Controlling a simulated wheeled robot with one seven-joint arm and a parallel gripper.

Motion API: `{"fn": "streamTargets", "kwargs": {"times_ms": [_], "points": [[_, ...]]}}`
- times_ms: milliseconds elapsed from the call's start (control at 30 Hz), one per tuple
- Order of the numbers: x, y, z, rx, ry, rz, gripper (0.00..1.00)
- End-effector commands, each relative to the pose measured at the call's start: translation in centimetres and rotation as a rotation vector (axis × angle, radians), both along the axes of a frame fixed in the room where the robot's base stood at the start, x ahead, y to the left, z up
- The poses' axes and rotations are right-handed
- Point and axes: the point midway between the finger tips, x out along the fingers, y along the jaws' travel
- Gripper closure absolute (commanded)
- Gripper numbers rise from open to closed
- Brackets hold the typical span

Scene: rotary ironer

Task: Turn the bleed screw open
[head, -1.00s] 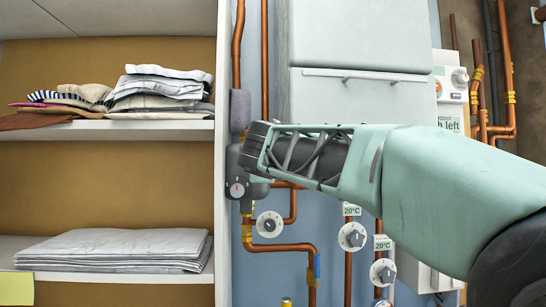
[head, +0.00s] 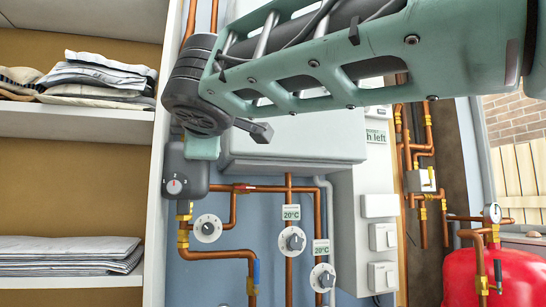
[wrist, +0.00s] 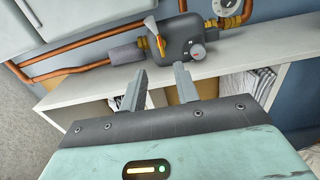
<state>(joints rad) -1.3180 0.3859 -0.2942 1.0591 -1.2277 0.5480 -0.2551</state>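The dark grey pump body (head: 188,181) with a numbered dial (head: 174,186) sits on copper pipes beside the shelf unit. In the wrist view the pump (wrist: 183,32) is ahead of my fingers, its red-marked dial (wrist: 197,52) facing me. A small brass piece with a pale lever-like end (wrist: 159,42) stands out from the pump; it may be the bleed screw, but I cannot be sure. My gripper (wrist: 160,70) is open and empty, its fingertips apart and short of the pump. In the head view my arm's end is just above the pump, and its fingers are hidden.
A white shelf unit (head: 158,150) with folded linen (head: 70,258) stands close on the left. Copper pipes and valve knobs (head: 208,228) are below and right of the pump. A white boiler casing (head: 290,150) is behind my arm.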

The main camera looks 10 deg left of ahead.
Motion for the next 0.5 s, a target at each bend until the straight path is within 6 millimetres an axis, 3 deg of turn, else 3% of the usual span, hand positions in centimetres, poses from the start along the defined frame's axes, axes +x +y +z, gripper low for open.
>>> {"fn": "streamTargets", "kwargs": {"times_ms": [200,500], "points": [[-2.2,-1.3,-0.1,0.001,0.0,0.001,0.69],[-2.5,-1.5,0.0,0.0,0.0,0.0,0.69]]}}
